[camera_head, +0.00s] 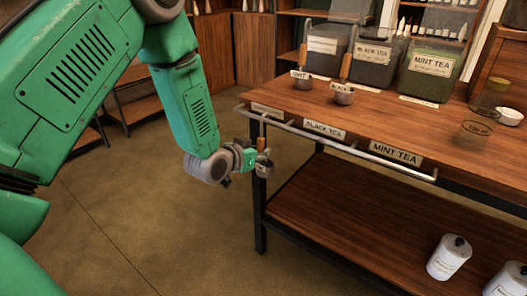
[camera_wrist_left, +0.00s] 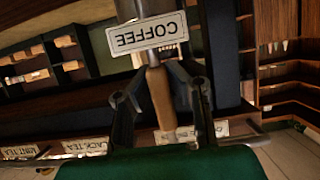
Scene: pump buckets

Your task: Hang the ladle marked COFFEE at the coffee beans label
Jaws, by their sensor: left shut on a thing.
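My left gripper (camera_head: 259,164) is shut on the wooden handle of a ladle (camera_head: 262,143), at the left front corner of the table, near the rail (camera_head: 340,146). In the left wrist view the handle (camera_wrist_left: 162,98) stands between the fingers, and the tag (camera_wrist_left: 147,33) reads COFFEE upside down. The leftmost front label (camera_head: 267,110) is too small to read in the head view; the ladle is close to it. In the wrist view a label (camera_wrist_left: 205,131) shows partly behind the handle. I cannot tell whether the ladle touches the rail. My right gripper is out of view.
BLACK TEA (camera_head: 324,130) and MINT TEA (camera_head: 396,153) labels sit along the table's front edge. Two other ladles (camera_head: 301,84) (camera_head: 343,95) stand on the table (camera_head: 395,114) before bins. Glass jars (camera_head: 474,134) are at right. White canisters (camera_head: 449,258) stand on the lower shelf.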

